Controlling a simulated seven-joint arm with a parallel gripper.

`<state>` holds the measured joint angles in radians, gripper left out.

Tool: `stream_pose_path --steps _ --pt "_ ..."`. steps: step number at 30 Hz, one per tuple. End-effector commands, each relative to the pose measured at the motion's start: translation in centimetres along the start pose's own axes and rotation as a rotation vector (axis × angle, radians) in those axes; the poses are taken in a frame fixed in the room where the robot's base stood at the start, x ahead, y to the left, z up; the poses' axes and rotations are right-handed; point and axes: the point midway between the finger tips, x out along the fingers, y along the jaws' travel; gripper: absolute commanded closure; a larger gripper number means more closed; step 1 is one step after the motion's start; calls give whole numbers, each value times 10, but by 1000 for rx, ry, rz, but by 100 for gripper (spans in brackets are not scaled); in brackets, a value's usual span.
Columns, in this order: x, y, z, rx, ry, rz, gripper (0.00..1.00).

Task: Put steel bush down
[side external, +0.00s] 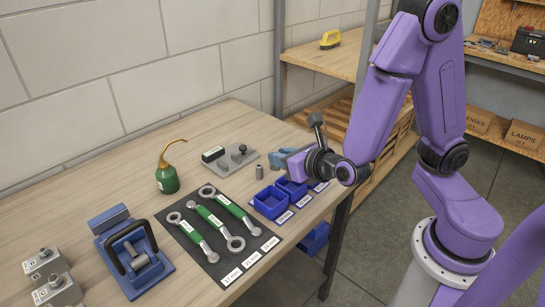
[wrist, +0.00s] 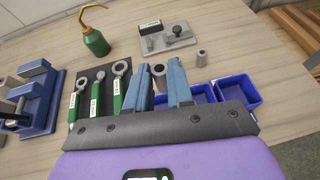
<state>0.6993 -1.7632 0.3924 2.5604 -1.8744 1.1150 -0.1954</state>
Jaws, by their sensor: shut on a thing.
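My gripper (wrist: 159,72) is shut on a steel bush (wrist: 159,78), a short grey ring with a dark bore between the two blue fingers in the wrist view. In the side view my gripper (side external: 283,158) is over the back right of the bench, above the small blue bins (side external: 270,203); the held bush cannot be made out there. A second small steel cylinder (side external: 259,172) stands on the bench near the fingers; it also shows in the wrist view (wrist: 202,57), right of the fingers. The bins also show in the wrist view (wrist: 238,89), partly hidden by my gripper.
A grey fixture plate (side external: 230,161) with a dark block and an oil can (side external: 166,175) stand at the back. Green-handled wrenches (side external: 213,220) lie on a dark mat left of the bins. A blue clamp fixture (side external: 133,255) is further left. Bare wood surrounds the grey plate.

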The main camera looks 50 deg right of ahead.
Motion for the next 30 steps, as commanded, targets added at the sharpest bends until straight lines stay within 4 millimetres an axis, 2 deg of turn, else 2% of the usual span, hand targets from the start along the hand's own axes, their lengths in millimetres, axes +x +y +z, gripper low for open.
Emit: stream_pose_path --steps 9,16,20,30 --pt "-28 -8 2 1 0 0 100" --pt "-35 -11 2 3 1 -1 100" --pt "-27 -10 7 5 3 1 100" --pt "23 -11 35 5 5 15 100"
